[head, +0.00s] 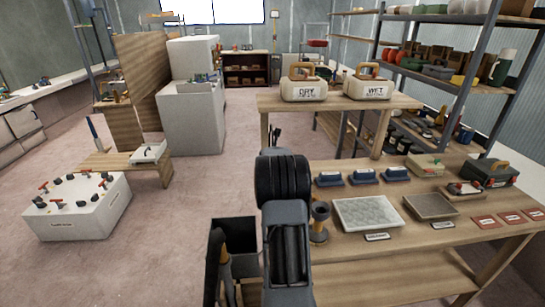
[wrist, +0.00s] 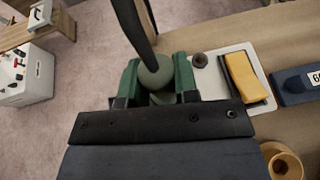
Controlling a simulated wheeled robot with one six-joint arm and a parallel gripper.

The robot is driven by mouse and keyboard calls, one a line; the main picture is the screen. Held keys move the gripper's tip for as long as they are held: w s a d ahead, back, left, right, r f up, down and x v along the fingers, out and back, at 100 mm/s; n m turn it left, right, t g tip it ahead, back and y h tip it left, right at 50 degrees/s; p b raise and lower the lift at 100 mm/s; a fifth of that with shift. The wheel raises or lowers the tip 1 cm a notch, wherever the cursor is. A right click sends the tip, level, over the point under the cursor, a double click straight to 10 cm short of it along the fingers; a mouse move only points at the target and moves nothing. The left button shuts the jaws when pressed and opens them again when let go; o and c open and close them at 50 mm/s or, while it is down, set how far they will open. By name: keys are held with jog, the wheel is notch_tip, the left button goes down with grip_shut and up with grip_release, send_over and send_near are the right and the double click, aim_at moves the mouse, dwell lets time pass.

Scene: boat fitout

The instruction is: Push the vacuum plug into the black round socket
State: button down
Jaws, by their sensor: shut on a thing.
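In the wrist view my gripper (wrist: 157,78) has its two green fingers closed on a grey-green rounded piece, which looks like the vacuum plug (wrist: 155,72). A dark hose or rod (wrist: 133,22) rises past it to the top edge. A small black round socket (wrist: 199,60) sits on a white plate (wrist: 212,82), just right of the right finger. The plug is left of the socket and apart from it; its height over the plate is unclear. In the head view my arm hides the plug, socket and fingers.
A yellow block (wrist: 242,76) is right of the socket, with a dark blue block (wrist: 298,84) beyond. A brass cup (head: 319,219) stands beside my arm. Trays and blue blocks fill the bench (head: 380,255); open floor (head: 160,240) lies left.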

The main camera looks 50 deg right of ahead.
jog(key=shift+s+a+f+b, duration=0.1)
jog(key=shift+f+b, duration=0.75)
jog(key=shift+f, duration=0.2)
jog(key=c, duration=1.1)
grip_release()
jog(key=o, duration=0.3)
jog(key=shift+r, duration=0.25)
jog(key=shift+r, duration=0.1)
jog(key=b+v, duration=0.2)
jog(key=v, duration=1.1)
jog(key=shift+s+a, duration=0.15)
jog(key=shift+s, duration=0.05)
